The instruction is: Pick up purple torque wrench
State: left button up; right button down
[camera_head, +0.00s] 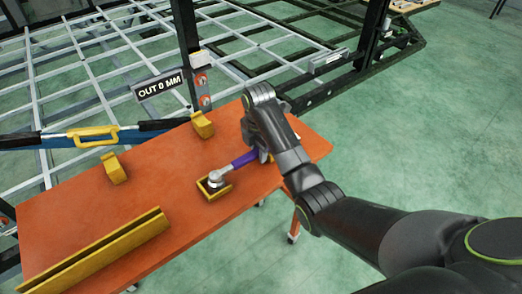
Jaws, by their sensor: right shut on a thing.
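The purple torque wrench (243,159) lies over the orange table's right half. Its silver ratchet head (215,176) is at a small yellow square holder (213,187); whether it rests in the holder or just above it I cannot tell. My right gripper (262,152) is shut on the wrench's handle end, and my wrist hides most of the fingers and that end of the handle. My left gripper is not in view.
The orange table (150,190) also carries two small yellow blocks (203,125) and a long yellow rail (98,252) at its front left. Green floor is free at right.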

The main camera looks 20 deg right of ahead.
jog(key=shift+r, duration=0.15)
jog(key=shift+w+r, duration=0.1)
jog(key=shift+r, duration=0.45)
notch_tip(320, 180, up, 9)
jog(key=p, duration=0.8)
jog(key=shift+f, duration=0.1)
